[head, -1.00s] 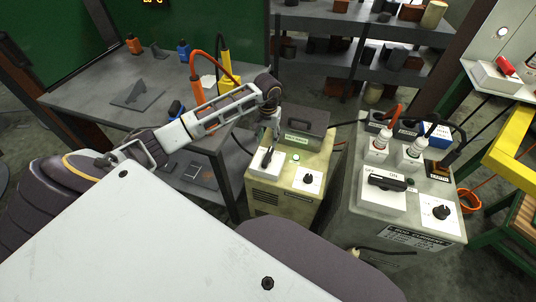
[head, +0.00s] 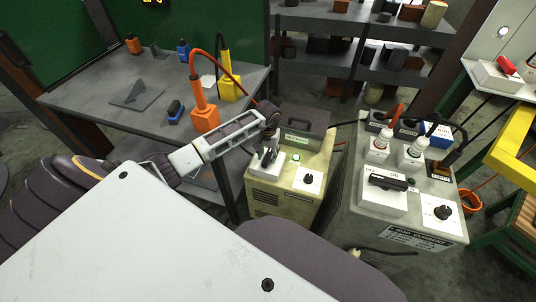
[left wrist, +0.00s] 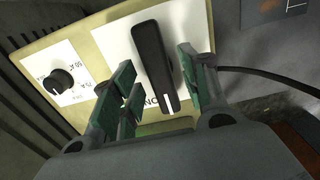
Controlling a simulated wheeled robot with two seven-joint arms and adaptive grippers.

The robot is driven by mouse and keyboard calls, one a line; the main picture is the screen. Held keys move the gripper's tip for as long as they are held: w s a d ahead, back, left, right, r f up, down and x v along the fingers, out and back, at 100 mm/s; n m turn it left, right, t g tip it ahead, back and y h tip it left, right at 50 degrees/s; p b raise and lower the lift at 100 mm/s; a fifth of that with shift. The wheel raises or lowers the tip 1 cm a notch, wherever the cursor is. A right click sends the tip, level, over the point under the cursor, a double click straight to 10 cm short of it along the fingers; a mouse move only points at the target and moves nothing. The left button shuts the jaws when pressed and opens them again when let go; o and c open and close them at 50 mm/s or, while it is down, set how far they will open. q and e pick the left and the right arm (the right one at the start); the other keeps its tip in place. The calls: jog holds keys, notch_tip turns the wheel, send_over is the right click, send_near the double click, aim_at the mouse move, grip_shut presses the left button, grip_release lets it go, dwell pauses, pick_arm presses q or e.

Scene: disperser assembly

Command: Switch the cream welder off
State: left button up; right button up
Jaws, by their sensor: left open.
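The cream welder (head: 296,212) stands in the middle of the head view, with a green lamp (head: 296,157) and a round black knob (head: 309,178) on its top. Its black switch handle (left wrist: 153,60) sits on a white plate (left wrist: 112,40) and fills the middle of the left wrist view. My left gripper (head: 268,152) is down at this switch. In the left wrist view its green fingers stand apart on either side of the handle, open. Contact with the handle cannot be told. In the head view the gripper partly hides the switch. My right gripper is not in view.
A larger grey welder (head: 347,225) with its own black switch (head: 388,182) stands close on the right. A grey table (head: 85,95) with an orange holder (head: 204,115) and a yellow one (head: 229,90) is on the left. A dark box (head: 305,122) sits behind the switch.

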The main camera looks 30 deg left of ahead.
pick_arm(q)
jog(key=shift+c, duration=0.9)
jog(key=c, duration=0.7)
grip_shut()
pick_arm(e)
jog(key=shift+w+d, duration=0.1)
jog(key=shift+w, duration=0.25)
pick_arm(q)
jog(key=shift+a, duration=0.1)
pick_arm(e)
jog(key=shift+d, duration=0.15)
